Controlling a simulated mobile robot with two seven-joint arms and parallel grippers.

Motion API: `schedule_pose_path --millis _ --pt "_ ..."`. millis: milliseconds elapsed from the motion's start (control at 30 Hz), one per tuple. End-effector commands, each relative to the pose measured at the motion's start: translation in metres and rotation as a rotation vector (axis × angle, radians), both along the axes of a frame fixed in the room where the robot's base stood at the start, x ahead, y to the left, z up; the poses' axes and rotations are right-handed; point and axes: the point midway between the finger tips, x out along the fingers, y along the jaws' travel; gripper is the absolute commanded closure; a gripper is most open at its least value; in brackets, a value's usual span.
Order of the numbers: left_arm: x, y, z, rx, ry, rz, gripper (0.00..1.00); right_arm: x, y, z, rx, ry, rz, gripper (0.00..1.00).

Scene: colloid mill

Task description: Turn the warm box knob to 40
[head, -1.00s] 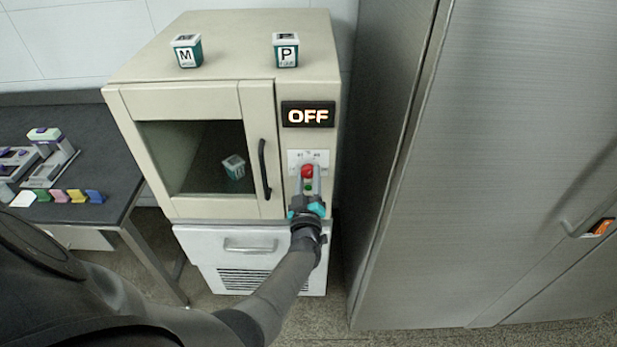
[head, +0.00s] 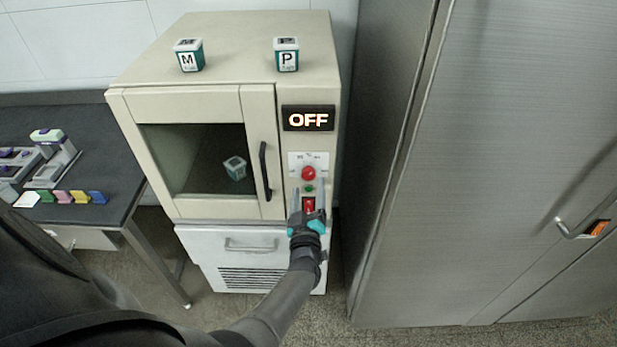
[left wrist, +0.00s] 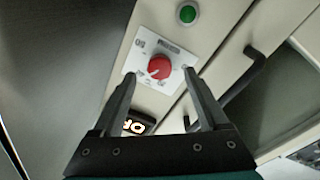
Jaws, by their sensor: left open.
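The warm box (head: 195,98) is a cream cabinet with a dark window door. Its display (head: 307,118) reads OFF. The red knob (head: 309,173) sits below the display on a white dial plate; it also shows in the left wrist view (left wrist: 160,66), between my fingertips in the picture. A pale pointer mark shows on it, but the dial figures are too small to read surely. My left gripper (head: 308,194) is open and empty, just below the knob in the head view and apart from it. My right gripper is not in view.
A green button (head: 309,188) and a red switch (head: 308,205) sit below the knob. The black door handle (head: 265,171) is close on the left. Tubs marked M (head: 189,56) and P (head: 287,55) stand on top. A steel cabinet (head: 480,170) stands on the right.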

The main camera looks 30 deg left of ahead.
Motion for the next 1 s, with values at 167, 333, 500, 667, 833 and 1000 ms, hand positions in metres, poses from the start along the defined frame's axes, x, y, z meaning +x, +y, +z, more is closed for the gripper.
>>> schedule_pose_path --millis 167,333,500,667,833,1000 --pt "-0.041 -0.023 0.000 -0.001 0.004 0.000 0.23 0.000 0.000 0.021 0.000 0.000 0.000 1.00" --pt "-0.072 -0.041 -0.003 -0.002 0.003 0.000 0.23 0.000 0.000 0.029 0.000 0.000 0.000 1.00" --pt "-0.091 -0.052 -0.005 0.000 0.002 0.000 0.23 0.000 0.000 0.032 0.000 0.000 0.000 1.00" --pt "-0.098 -0.056 -0.005 0.000 0.000 0.000 0.23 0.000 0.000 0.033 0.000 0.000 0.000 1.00" --pt "-0.098 -0.056 -0.006 0.000 0.000 0.000 0.23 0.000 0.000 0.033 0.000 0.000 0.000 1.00" --pt "-0.098 -0.056 -0.006 0.000 0.000 0.000 0.23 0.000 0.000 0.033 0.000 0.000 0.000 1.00"
